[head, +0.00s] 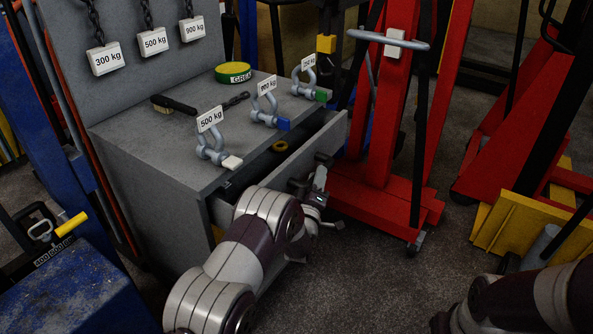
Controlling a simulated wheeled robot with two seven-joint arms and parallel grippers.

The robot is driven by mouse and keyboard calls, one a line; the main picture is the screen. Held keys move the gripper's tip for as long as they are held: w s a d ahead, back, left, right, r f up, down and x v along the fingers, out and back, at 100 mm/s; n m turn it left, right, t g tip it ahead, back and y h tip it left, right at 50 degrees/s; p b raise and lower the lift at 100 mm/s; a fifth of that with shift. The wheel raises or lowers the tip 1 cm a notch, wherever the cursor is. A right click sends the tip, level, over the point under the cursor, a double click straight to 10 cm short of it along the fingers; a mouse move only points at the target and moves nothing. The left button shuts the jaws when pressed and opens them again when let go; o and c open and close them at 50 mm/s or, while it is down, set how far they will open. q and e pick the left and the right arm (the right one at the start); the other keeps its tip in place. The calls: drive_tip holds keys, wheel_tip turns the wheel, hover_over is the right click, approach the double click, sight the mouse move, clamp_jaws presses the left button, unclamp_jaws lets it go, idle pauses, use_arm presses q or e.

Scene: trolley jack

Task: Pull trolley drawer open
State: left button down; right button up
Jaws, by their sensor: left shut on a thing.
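The grey trolley (150,170) stands left of centre. Its top drawer (335,132) is pulled partly out, and a strip of its inside shows behind the front panel. A small yellow ring (280,146) lies inside. My left arm reaches in from the bottom, and my left gripper (316,186) is at the drawer's front face, shut on what seems to be the drawer handle. The handle itself is mostly hidden by the gripper and wrist. My right arm is at the bottom right, away from the trolley; its gripper's jaws are not clear.
Shackles with weight tags (211,150), a green-yellow tin (233,72) and a brush (174,104) are on the trolley top. A red hoist (385,150) stands close right of the drawer. A blue frame (75,285) is at left.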

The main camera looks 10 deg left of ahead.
use_arm(q)
drive_tip(key=s+d+b, duration=0.1)
drive_tip(key=s+d, duration=0.1)
drive_tip(key=d, duration=0.5)
drive_tip(key=s+d+b, duration=0.1)
drive_tip(key=s+d, duration=0.2)
drive_tip(key=d, duration=0.4)
drive_tip(key=shift+s+d, duration=0.25)
drive_tip(key=shift+d, duration=0.15)
drive_tip(key=shift+f, duration=0.1)
drive_tip(key=c, duration=0.9)
unclamp_jaws()
drive_tip(key=p+v, duration=0.1)
drive_tip(key=v, duration=1.1)
drive_tip(key=shift+s+p, duration=0.3)
drive_tip(key=shift+s, duration=0.05)
drive_tip(key=shift+f, duration=0.1)
